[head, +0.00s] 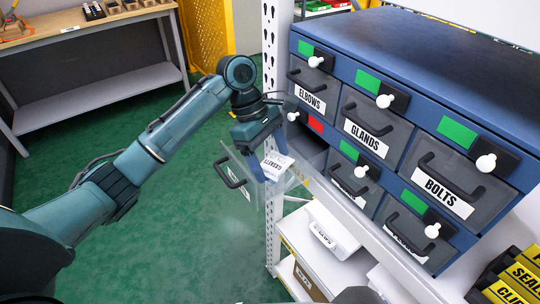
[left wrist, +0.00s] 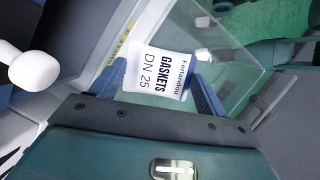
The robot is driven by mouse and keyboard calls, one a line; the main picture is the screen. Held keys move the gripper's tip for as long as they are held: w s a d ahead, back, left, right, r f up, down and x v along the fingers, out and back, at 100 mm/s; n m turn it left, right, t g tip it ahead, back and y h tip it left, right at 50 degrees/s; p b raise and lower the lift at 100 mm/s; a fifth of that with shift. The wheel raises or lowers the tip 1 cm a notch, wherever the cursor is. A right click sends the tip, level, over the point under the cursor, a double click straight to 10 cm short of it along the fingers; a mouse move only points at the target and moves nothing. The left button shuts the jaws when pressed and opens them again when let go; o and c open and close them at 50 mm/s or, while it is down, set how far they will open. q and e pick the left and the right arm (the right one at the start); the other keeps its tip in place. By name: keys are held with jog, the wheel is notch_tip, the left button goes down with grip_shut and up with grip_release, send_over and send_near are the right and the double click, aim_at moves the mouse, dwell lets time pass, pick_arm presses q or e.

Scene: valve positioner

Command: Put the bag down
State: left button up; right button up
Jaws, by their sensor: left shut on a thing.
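A small white bag (head: 277,165) printed "GASKETS DN 25" is held by my left gripper (head: 265,162). In the left wrist view the bag (left wrist: 158,72) sits between the two blue fingers, its print clear. My left gripper is shut on it, over or inside an open drawer (head: 232,172) with see-through walls and a dark handle. The drawer's clear wall (left wrist: 235,80) also shows beyond the bag in the left wrist view. I cannot tell whether the bag touches the drawer floor. My right gripper is not in view.
The blue cabinet (head: 450,62) holds several closed labelled drawers with white knobs, such as "BOLTS" (head: 445,192). A red marker (head: 315,124) is above the open drawer's slot. A white perforated post (head: 270,190) stands close beside it. A workbench (head: 85,25) is at the back left.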

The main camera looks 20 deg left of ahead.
pick_arm(q)
jog(key=o, duration=0.7)
jog(key=shift+f, duration=0.1)
jog(key=p+v, duration=0.1)
jog(key=v, duration=1.1)
jog(key=shift+a, duration=0.1)
